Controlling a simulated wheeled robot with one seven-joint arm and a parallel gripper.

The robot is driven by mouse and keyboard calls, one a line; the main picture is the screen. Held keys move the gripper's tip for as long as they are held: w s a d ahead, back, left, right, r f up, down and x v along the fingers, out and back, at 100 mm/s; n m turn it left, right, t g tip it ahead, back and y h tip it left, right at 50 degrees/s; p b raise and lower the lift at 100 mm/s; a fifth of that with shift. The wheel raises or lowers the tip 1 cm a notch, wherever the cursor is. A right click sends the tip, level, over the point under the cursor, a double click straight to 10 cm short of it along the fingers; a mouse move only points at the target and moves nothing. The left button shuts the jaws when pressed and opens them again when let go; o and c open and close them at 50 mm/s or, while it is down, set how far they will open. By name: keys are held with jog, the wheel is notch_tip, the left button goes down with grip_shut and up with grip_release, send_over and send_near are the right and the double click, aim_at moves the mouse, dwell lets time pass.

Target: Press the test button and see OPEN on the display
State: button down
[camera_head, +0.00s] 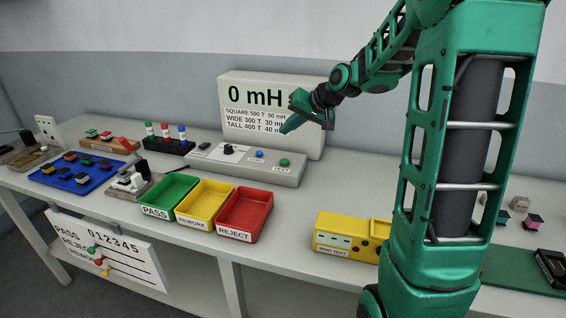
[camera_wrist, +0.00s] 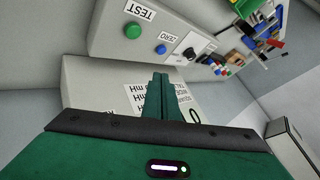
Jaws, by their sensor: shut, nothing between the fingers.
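The green TEST button (camera_head: 284,162) is at the right end of a grey control box on the table. It also shows in the wrist view as a green round button (camera_wrist: 133,30) beside its TEST label. The display board (camera_head: 270,90) behind the box reads "0 mH", with lines for square, wide and tall below. My gripper (camera_head: 284,130) is shut and empty, in the air in front of the display and above the box, apart from the button. In the wrist view its closed fingers (camera_wrist: 160,76) point toward the box and cover part of the display.
A blue ZERO button (camera_head: 260,154) and a black knob (camera_head: 228,149) are on the same box. Green PASS (camera_head: 168,190), yellow REWORK (camera_head: 203,203) and red REJECT (camera_head: 244,214) trays stand in front. A yellow tester (camera_head: 340,236) is further right. Bare table lies between.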

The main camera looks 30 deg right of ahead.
aim_at(287, 162)
jog(key=shift+f, duration=4)
jog(key=shift+f, duration=0.1)
jog(key=shift+s+f, duration=0.1)
jog(key=shift+f, duration=0.2)
jog(key=shift+f, duration=0.5)
jog(key=shift+r, duration=0.95)
jog(key=shift+r, duration=2.5)
